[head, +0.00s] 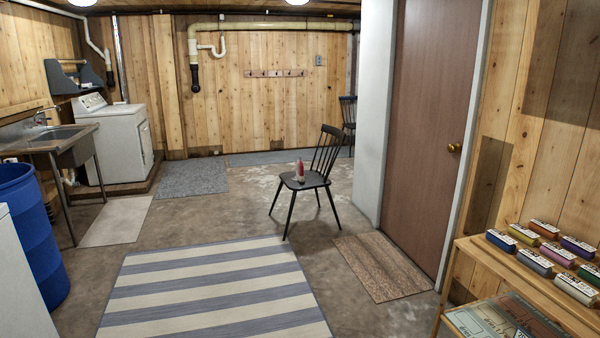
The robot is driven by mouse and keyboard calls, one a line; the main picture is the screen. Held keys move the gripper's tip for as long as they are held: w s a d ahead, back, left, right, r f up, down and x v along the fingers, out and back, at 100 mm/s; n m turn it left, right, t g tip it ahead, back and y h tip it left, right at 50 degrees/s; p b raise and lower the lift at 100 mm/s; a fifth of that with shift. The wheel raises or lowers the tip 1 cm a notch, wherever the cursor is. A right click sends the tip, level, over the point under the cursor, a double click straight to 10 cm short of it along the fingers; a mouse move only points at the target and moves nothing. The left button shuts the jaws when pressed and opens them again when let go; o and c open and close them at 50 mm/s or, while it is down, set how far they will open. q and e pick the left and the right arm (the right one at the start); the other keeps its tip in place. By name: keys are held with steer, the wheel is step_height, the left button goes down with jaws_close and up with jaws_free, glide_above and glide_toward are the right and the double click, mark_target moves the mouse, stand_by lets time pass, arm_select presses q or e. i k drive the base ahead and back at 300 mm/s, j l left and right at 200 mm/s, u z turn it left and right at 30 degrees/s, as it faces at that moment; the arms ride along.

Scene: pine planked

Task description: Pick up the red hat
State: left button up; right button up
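A small upright object (300,170), red above with a pale part at its base, stands on the seat of a black spindle-back chair (314,179) in the middle distance. It is the only red, hat-like thing I can make out, but it is too small to tell for certain that it is a hat. Neither of my grippers is in view.
A striped rug (205,290) covers the floor in front of the chair, with a brown mat (382,266) to its right. A wooden shelf (497,268) with several coloured boxes stands at right, a blue barrel (30,240) at left. Floor around the chair looks clear.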

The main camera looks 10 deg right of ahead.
mark_target(300, 171)
steer(key=i+z, duration=0.25)
steer(key=i, duration=4.6)
steer(key=i+z, duration=0.15)
steer(key=i, duration=0.35)
steer(key=i+j+z, duration=0.1)
steer(key=i, duration=0.35)
steer(key=i+j+z, duration=0.15)
steer(key=i, duration=0.3)
steer(key=i+j+z, duration=0.2)
steer(key=i, duration=0.15)
steer(key=i+j+z, duration=0.2)
steer(key=i, duration=0.15)
